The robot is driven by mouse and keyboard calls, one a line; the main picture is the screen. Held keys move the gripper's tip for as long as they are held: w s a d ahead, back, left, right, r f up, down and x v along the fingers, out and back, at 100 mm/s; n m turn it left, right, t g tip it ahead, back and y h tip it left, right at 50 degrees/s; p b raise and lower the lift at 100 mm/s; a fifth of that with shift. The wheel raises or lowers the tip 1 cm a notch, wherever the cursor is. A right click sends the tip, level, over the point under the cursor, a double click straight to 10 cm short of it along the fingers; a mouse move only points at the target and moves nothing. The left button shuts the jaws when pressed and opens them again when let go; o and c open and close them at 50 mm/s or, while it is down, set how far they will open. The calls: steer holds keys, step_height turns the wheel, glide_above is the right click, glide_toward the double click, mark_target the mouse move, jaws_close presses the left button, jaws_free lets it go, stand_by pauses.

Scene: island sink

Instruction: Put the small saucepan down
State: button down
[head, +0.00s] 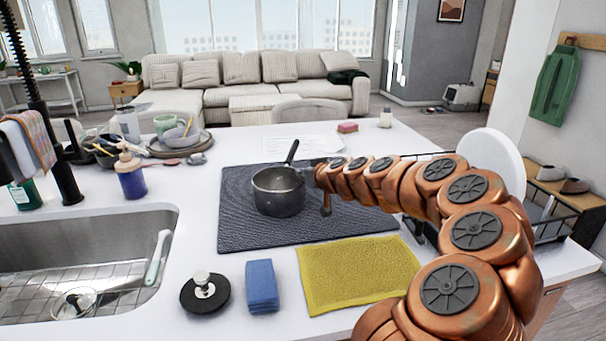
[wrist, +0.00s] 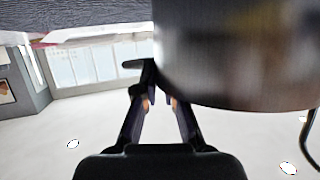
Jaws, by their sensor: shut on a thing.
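The small saucepan (head: 279,198) is dark grey metal and upright over the dark drying mat (head: 240,225) in the head view. Its black handle (head: 292,151) points up and away from me. My gripper (head: 309,177) reaches in from the right and meets the pan near its rim on the handle side. In the wrist view the pan's wall (wrist: 235,60) fills the upper right, and my gripper's fingers (wrist: 158,92) are closed together beside it, on the pan. The exact grip point is partly hidden. I cannot tell whether the pan's base touches the mat.
The sink (head: 80,260) is at left. A dish rack (head: 555,222) with a white plate (head: 492,160) is at right. Bare mat surrounds the pan.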

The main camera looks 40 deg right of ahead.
steer(key=shift+f, duration=0.1)
steer(key=c, duration=1.3)
jaws_free()
steer(key=b+v, duration=0.2)
steer(key=v, duration=1)
